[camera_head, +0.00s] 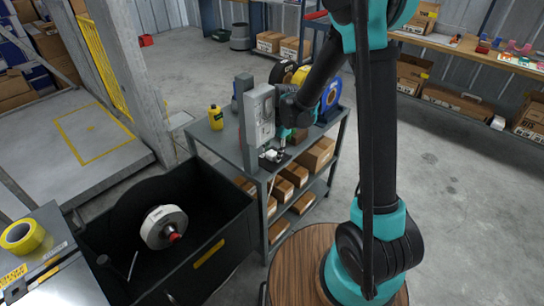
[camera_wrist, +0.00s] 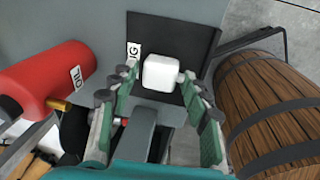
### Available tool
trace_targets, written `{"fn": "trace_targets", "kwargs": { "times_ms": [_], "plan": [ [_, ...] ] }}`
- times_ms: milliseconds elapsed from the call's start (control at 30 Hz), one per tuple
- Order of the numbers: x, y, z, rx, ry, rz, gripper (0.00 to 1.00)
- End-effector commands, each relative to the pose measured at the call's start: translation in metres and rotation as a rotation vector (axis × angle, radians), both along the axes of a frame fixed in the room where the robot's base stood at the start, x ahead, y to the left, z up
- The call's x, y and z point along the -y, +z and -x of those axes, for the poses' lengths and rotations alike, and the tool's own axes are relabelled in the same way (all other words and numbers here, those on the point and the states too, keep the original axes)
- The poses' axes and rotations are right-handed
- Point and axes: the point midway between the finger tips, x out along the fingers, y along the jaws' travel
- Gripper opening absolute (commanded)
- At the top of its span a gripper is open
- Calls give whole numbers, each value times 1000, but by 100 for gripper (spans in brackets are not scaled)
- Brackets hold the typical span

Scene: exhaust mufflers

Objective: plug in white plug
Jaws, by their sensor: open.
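The white plug (camera_wrist: 161,73) is a small rounded block on a black mat (camera_wrist: 202,42) with a partly covered label, in the wrist view. My gripper (camera_wrist: 158,75) is open, with its green-padded fingers on either side of the plug. I cannot tell whether a finger touches it. In the head view the plug (camera_head: 271,155) sits on the dark mat near the front corner of the grey cart (camera_head: 226,138), with my gripper (camera_head: 283,137) low over it. A grey upright box (camera_head: 262,112) with socket-like details on its face stands on the cart just left of my gripper.
A red oil cylinder (camera_wrist: 42,80) lies left of the mat in the wrist view, and a wooden barrel (camera_wrist: 272,108) is to the right. A yellow bottle (camera_head: 216,117) and a blue round machine (camera_head: 330,97) stand on the cart. A black bin (camera_head: 225,235) stands at front left.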

Motion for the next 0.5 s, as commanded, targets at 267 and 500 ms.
{"fn": "trace_targets", "kwargs": {
  "times_ms": [267, 500],
  "plan": [
    [0, 0, 0, 0, 0, 0, 35],
    [0, 0, 0, 0, 0, 0, 10]
  ]
}}
